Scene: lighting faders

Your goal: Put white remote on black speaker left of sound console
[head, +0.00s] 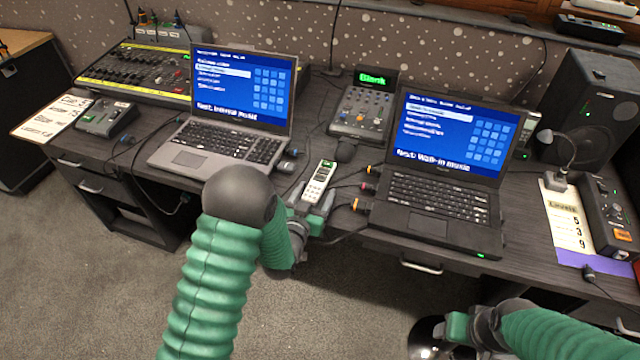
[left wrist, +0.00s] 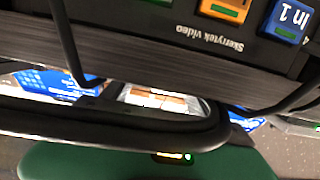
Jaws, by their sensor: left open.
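The white remote (head: 320,180) lies near the table's front edge, between the two laptops in the head view. My left gripper (head: 313,205) is open at the remote's near end, its fingers on either side of it; I cannot tell whether they touch it. The sound console (head: 130,75) stands at the back left of the table. Left of it is a dark box with a wooden top (head: 22,42); I cannot tell whether it is the black speaker. My right gripper (head: 462,328) is low at the right, over the floor, and its fingers are unclear.
The left laptop (head: 222,145) and right laptop (head: 435,210) flank the remote. A small control box (head: 362,112) stands behind it, with cables around. A black speaker (head: 590,110) stands at the far right. The left wrist view shows a device marked Skerrytek video (left wrist: 215,42) up close.

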